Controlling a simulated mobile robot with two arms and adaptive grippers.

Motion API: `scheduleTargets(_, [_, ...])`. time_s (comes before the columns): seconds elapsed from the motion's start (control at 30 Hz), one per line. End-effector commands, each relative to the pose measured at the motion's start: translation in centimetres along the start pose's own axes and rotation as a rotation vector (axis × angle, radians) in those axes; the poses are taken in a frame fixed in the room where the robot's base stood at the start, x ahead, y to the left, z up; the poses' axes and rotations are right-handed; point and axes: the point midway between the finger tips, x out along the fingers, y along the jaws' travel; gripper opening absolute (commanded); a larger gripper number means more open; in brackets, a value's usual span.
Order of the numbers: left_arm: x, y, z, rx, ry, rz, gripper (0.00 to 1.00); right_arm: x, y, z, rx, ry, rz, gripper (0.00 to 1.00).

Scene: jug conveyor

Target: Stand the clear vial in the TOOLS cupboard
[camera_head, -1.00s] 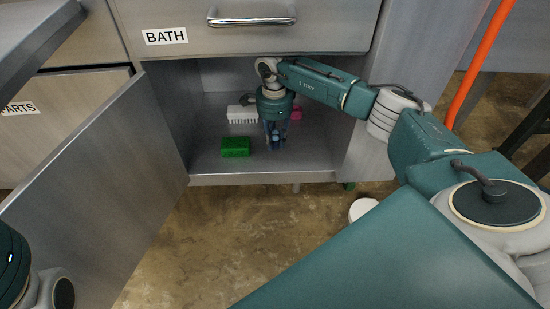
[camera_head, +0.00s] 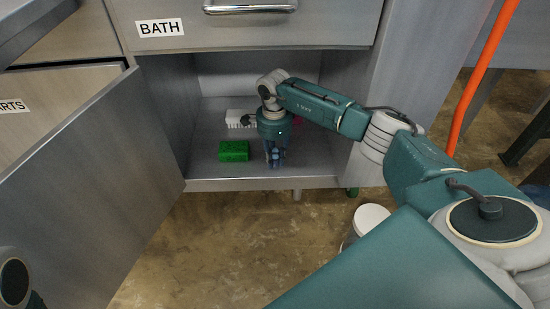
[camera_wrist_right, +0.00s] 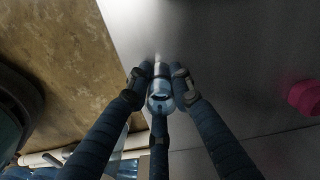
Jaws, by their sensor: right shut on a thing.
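My right gripper (camera_head: 275,160) reaches down into an open cupboard (camera_head: 205,166) below the drawer marked BATH. It is shut on the clear vial, which shows best in the wrist view (camera_wrist_right: 160,92), between the blue fingers. The vial looks roughly upright over the grey cupboard floor (camera_wrist_right: 215,65), near the front edge. I cannot tell whether its base touches the floor. In the head view the fingers mostly hide it. No TOOLS label is readable on this cupboard. My left gripper is out of view.
A green sponge (camera_head: 234,151) and a white brush (camera_head: 239,118) lie left of the gripper. A pink object (camera_wrist_right: 306,98) is to the right. The cupboard door (camera_head: 85,190) stands open at left. A white bucket (camera_head: 369,220) stands on the floor outside.

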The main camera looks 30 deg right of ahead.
Motion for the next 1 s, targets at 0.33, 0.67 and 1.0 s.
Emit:
scheduleTargets(0.33, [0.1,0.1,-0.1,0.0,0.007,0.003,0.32,0.2,0.0,0.0,0.0,0.0,0.001,0.4])
scheduleTargets(0.67, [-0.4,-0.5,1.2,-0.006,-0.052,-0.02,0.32,-3.3,-0.1,0.0,0.0,0.0,-0.002,0.4])
scheduleTargets(1.0, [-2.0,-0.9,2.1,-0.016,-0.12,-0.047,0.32,-7.5,0.0,0.0,-0.001,0.0,0.0,0.4])
